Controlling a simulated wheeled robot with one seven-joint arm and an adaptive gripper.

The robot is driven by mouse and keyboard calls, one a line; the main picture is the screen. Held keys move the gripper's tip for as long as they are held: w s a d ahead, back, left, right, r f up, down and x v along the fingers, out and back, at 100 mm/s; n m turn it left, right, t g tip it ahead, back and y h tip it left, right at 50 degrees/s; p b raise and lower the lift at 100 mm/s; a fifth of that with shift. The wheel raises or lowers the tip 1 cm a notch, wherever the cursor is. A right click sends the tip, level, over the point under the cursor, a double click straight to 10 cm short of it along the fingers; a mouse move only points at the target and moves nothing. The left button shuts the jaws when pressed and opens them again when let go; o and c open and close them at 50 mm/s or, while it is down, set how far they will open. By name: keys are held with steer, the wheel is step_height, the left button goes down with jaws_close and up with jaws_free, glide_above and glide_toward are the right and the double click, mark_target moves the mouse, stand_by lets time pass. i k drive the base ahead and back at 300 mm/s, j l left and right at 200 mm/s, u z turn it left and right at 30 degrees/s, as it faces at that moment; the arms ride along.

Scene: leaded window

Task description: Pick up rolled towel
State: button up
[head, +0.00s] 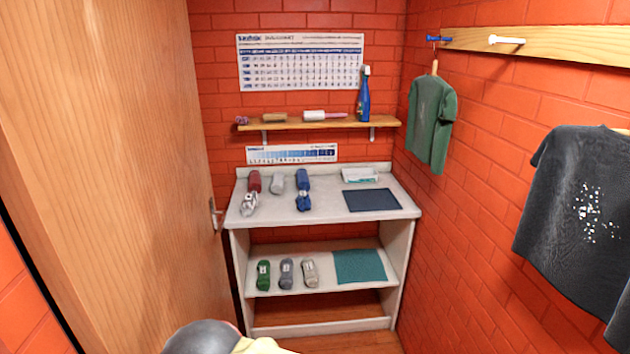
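Several rolled cloth-like items that could be the rolled towel lie on a pale shelf unit (236,213) at the far wall. On its top are a red roll (254,181), a light grey roll (277,183) and a dark blue roll (302,179). On its lower shelf are a green roll (263,274), a grey-blue roll (286,273) and a beige roll (310,273). They are too small to tell for sure which are towels. My gripper's fingers are not in view. A dark rounded part and a yellowish part at the bottom edge seem to be my arm.
A wooden door (110,150) fills the left side. A flat dark mat (371,200) and a teal cloth (359,266) lie on the unit. Green (430,120) and black (575,200) shirts hang at right.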

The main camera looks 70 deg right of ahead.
mark_target(255, 181)
steer(key=z, duration=1.8)
